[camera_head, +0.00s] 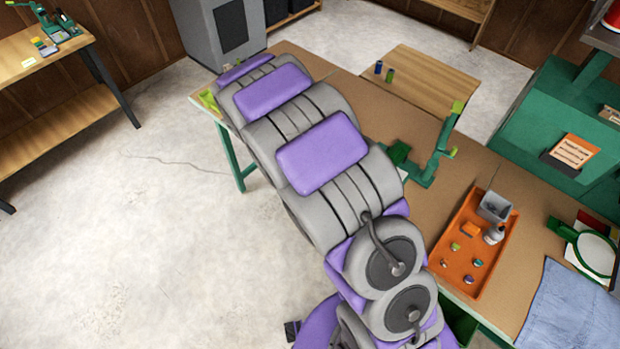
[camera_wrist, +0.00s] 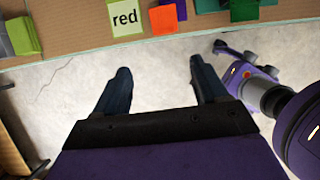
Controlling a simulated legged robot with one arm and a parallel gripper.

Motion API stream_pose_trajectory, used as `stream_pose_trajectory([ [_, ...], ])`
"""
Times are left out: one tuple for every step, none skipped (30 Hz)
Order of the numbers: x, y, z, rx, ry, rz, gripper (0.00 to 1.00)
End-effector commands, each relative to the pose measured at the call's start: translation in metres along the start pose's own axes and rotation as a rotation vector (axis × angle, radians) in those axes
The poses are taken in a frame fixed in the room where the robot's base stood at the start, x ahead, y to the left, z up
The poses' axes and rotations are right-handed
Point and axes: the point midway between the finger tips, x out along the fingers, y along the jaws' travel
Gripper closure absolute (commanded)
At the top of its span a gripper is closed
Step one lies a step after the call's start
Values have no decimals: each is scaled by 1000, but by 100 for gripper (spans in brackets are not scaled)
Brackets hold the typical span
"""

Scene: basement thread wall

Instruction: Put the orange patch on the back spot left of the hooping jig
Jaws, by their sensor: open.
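My gripper (camera_wrist: 161,80) is open and empty in the wrist view, its two dark fingers spread over bare floor just off the table edge. A flat orange piece (camera_wrist: 163,20), possibly the orange patch, lies at that edge, beyond the fingertips and apart from them. It partly borders a purple piece (camera_wrist: 182,8) and a card reading "red" (camera_wrist: 125,17). A green frame with a white round hoop (camera_head: 597,252), perhaps the hooping jig, is at the far right. My arm hides the gripper there.
Green blocks (camera_wrist: 243,10) and a yellow-green block (camera_wrist: 22,37) sit along the table edge in the wrist view. In the head view a green stand (camera_head: 430,160) rises beside my arm, and blue denim (camera_head: 572,310) covers the near right. The brown tabletop (camera_head: 470,165) has bare room.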

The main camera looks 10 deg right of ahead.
Motion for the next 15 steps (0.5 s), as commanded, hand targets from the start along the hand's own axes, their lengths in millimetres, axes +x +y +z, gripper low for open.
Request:
stream_pose_trajectory([
  [10, -2, 1, -1, 2, -4, 28],
  [16, -3, 2, -1, 3, -4, 28],
  [24, -5, 2, 1, 4, -5, 28],
  [30, -5, 3, 2, 4, -6, 28],
  [36, -5, 3, 3, 5, -5, 28],
  [44, -5, 3, 4, 5, -4, 28],
  [50, -5, 3, 5, 6, -3, 28],
  [56, -5, 3, 5, 5, -3, 28],
  [64, -4, 2, 3, 4, -4, 28],
  [70, -4, 1, 2, 3, -5, 28],
  [76, -4, 0, 2, 2, -6, 28],
  [82, -2, -1, 3, 1, -6, 28],
  [87, -2, -1, 3, 0, -5, 28],
  [92, -2, -1, 3, 0, -5, 28],
  [98, -2, -1, 3, -1, -6, 28],
])
